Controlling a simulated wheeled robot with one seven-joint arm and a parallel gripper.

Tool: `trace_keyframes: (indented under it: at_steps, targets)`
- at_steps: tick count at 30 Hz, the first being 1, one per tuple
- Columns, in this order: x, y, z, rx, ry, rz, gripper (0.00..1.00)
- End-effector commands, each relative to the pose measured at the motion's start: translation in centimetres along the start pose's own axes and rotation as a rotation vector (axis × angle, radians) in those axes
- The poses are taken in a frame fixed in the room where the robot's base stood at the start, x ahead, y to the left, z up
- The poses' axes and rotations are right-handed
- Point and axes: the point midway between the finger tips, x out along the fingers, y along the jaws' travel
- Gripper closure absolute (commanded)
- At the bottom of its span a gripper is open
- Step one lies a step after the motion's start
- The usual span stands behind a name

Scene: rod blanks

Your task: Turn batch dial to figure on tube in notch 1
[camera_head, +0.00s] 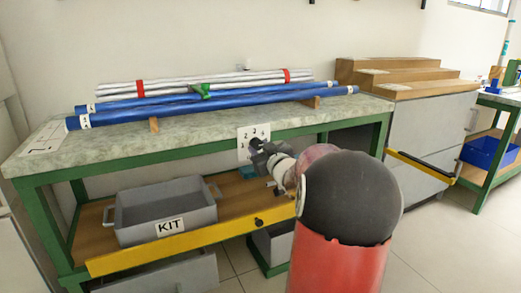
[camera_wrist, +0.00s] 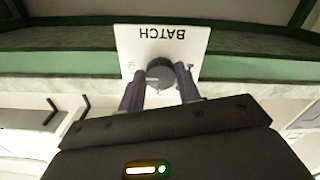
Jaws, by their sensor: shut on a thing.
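The batch dial (camera_wrist: 160,74) is a dark round knob on a white plate (camera_wrist: 128,40); the plate reads BATCH upside down in the wrist view. In the head view the plate (camera_head: 244,147) hangs on the bench's front edge with small figures around the knob. My gripper (camera_wrist: 161,88) is shut on the dial, one finger on each side. It hides much of the dial in the head view, so its setting cannot be told. Two blue tubes (camera_head: 200,106) lie along the bench top with white end labels; the front label (camera_head: 85,121) seems to bear a 1.
A grey KIT bin (camera_head: 150,212) stands on the shelf below. Wooden steps (camera_head: 400,75) stand right.

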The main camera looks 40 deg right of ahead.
Motion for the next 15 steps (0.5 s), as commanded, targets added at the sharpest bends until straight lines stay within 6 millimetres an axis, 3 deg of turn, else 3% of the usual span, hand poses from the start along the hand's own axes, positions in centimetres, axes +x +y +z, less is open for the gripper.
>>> trace_keyframes:
  at_steps: [8, 15]
  targets:
    - [0.01, -0.10, 0.13, -0.051, 0.001, -0.001, 0.89]
    - [0.01, -0.11, 0.31, -0.203, 0.002, -0.001, 0.89]
